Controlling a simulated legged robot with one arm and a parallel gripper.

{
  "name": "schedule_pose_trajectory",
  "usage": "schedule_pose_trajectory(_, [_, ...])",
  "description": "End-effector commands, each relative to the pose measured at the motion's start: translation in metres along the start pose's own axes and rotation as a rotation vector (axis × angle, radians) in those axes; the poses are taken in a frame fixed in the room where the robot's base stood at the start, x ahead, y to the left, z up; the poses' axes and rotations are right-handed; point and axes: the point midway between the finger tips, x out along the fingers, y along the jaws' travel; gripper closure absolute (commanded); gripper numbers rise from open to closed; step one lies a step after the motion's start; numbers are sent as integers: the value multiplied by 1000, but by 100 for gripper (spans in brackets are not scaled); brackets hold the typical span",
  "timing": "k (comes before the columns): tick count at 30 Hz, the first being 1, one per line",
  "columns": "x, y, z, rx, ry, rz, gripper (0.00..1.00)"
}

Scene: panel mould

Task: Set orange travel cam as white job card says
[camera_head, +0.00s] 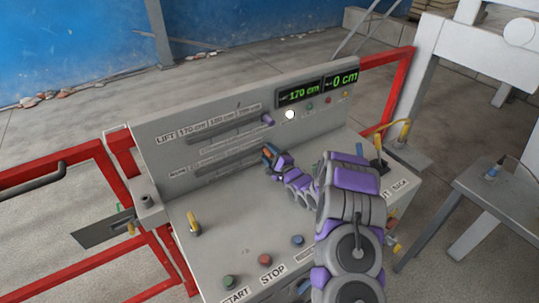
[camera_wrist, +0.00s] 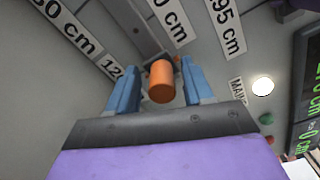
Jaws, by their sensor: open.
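The orange travel cam (camera_wrist: 161,84) is a short cylinder on a slotted rail of the panel. In the wrist view it stands between the two blue fingers of my gripper (camera_wrist: 160,78), with a gap on each side. In the head view my gripper (camera_head: 270,157) is at the lower slot, with a small bit of orange at its tip; the fingers hide most of the cam. My gripper is open and not closed on the cam. I cannot make out the white job card or its writing in either view.
The grey control panel (camera_head: 150,160) has LIFT labels with cm values, and a purple cam (camera_head: 268,119) sits on the upper slot. The displays (camera_head: 316,88) read 170 cm and 0 cm. Buttons and a yellow lever (camera_head: 194,222) stand on the desk. Red rails (camera_head: 45,183) flank it.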

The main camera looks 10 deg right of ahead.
Motion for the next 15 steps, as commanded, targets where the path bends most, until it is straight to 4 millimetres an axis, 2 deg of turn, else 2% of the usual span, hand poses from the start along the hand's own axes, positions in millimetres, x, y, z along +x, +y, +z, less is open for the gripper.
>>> schedule_pose_trajectory(4, [0, 0, 0, 0, 0, -1, 51])
schedule_pose_trajectory(15, [0, 1, 0, 0, 0, 2, 86])
